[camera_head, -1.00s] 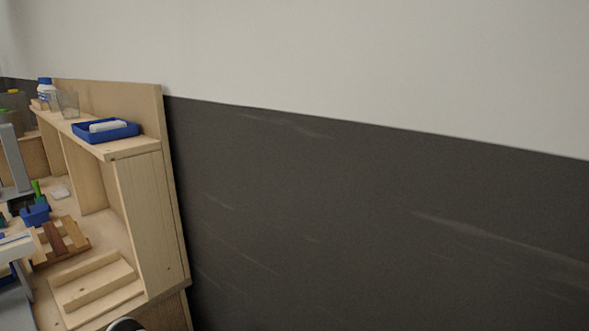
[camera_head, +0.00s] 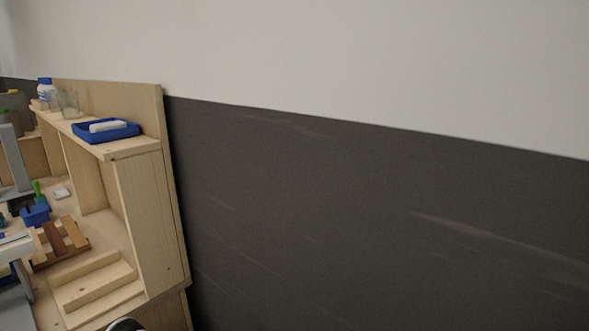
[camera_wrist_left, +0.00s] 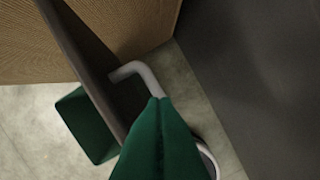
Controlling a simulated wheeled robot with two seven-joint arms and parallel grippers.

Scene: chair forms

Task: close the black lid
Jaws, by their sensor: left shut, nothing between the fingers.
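A dark, thin slab (camera_wrist_left: 84,62), which looks like the black lid, stands tilted on edge in the left wrist view, running from top left toward the bottom centre. A dark green box-like part (camera_wrist_left: 86,126) shows behind its lower left side. A grey bent tube (camera_wrist_left: 136,69) reaches from beside the slab toward my gripper. My left gripper (camera_wrist_left: 158,101) has green fingers; they are shut and empty, close to the slab's right side. I cannot tell whether they touch the tube or the slab. The head view does not clearly show the lid or either gripper.
A wooden panel (camera_wrist_left: 40,42) stands behind the slab. A dark wall (camera_wrist_left: 270,70) rises at right, with pale floor (camera_wrist_left: 22,125) below. In the head view, a wooden workbench (camera_head: 146,215) holds a blue tray (camera_head: 88,134) and a slatted wooden piece (camera_head: 60,240).

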